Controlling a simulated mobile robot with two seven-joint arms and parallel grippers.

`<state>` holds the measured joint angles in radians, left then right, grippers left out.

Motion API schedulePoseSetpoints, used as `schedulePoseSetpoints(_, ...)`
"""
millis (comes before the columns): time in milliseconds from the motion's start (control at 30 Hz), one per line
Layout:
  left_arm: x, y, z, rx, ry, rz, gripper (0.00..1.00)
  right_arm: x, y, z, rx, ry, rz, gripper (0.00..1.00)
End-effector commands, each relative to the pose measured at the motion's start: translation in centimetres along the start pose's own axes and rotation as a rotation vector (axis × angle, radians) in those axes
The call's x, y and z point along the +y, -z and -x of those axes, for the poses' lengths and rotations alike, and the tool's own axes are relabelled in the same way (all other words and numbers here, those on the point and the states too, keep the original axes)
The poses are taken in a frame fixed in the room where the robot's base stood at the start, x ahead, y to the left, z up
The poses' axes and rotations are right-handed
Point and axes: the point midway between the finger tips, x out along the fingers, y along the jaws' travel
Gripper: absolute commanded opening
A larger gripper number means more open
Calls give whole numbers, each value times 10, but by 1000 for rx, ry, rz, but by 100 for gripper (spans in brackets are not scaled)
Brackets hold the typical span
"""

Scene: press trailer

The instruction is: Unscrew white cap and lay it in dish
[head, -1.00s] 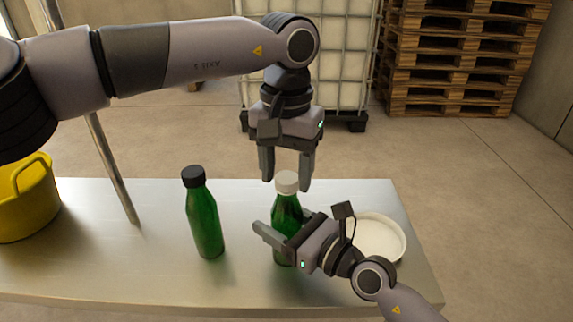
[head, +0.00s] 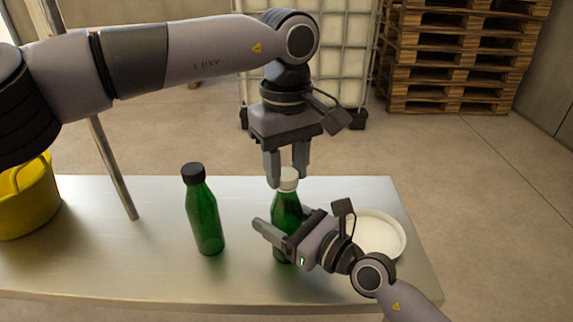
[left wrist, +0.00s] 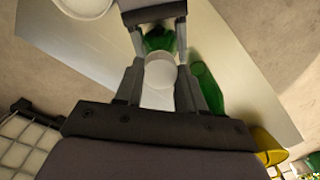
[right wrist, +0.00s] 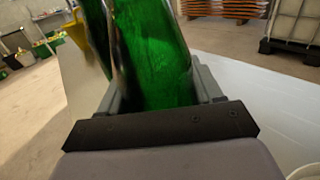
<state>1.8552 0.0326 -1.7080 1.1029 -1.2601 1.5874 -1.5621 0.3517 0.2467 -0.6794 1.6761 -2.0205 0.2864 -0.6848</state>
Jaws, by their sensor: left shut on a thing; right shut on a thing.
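The white cap (head: 289,184) sits at the top of the right-hand green bottle (head: 285,212), which stands upright on the table. My left gripper (head: 287,182) points down from above and is shut on the cap. The cap also shows between its fingers in the left wrist view (left wrist: 160,72). My right gripper (head: 270,240) is shut on the bottle's body from the right; the green glass fills its jaws in the right wrist view (right wrist: 150,60). The white round dish (head: 380,236) lies empty to the right, partly hidden by my right arm.
A second green bottle (head: 206,220) with a black cap stands to the left on the metal table (head: 120,265). A yellow bucket (head: 28,205) is at the far left beside a metal pole (head: 112,170). Pallets (head: 455,55) and a caged tank (head: 345,75) stand behind.

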Motion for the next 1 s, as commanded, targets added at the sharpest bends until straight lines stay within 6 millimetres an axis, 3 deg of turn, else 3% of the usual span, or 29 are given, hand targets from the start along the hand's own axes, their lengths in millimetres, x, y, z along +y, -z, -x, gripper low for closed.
schedulePoseSetpoints(1000,0,0,1,2,2,1651,2,-1,1,0,1,2,-3,0)
